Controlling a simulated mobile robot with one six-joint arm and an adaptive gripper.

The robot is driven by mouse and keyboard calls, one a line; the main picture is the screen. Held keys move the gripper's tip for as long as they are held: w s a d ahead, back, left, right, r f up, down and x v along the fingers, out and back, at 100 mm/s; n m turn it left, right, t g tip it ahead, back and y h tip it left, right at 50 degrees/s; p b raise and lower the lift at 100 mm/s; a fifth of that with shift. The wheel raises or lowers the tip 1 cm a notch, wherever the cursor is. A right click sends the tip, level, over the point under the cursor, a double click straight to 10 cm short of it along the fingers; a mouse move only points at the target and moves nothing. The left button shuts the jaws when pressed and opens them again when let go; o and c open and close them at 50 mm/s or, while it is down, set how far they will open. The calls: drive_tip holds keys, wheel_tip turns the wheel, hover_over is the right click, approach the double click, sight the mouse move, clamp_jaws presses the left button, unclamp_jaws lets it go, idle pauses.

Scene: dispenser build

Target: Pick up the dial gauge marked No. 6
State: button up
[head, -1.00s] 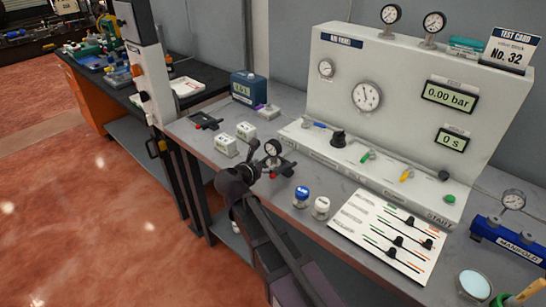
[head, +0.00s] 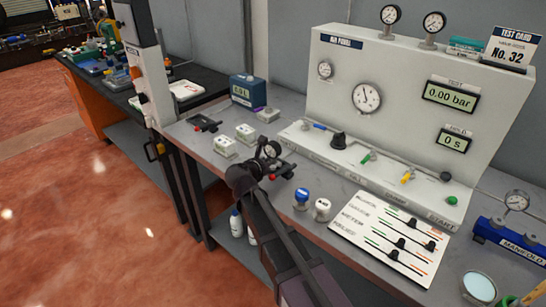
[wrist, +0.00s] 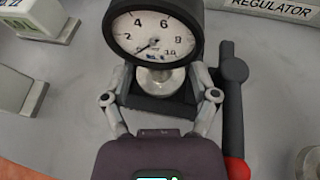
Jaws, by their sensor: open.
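A dial gauge (head: 271,149) with a black rim stands upright in a dark holder on the bench. In the wrist view its white face (wrist: 152,33) shows numbers from 2 to 10, and its metal stem sits below. I cannot read a No. 6 mark on it. My gripper (wrist: 162,85) is open, with one finger on each side of the stem just under the dial. I cannot tell whether either finger touches it. In the head view my gripper (head: 262,161) partly covers the gauge and holder.
A red-tipped lever (wrist: 233,100) stands close right of the gauge. White labelled blocks (head: 225,146) are to its left, blue (head: 301,197) and white (head: 322,208) knobs to its right. The air panel (head: 400,80) rises behind. Other gauges (head: 390,14) sit on the panel and manifold (head: 508,238).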

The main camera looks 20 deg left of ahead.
drive_tip(key=shift+b+x, duration=0.35)
drive_tip(key=shift+x, duration=0.85)
drive_tip(key=shift+c, duration=0.2)
clamp_jaws()
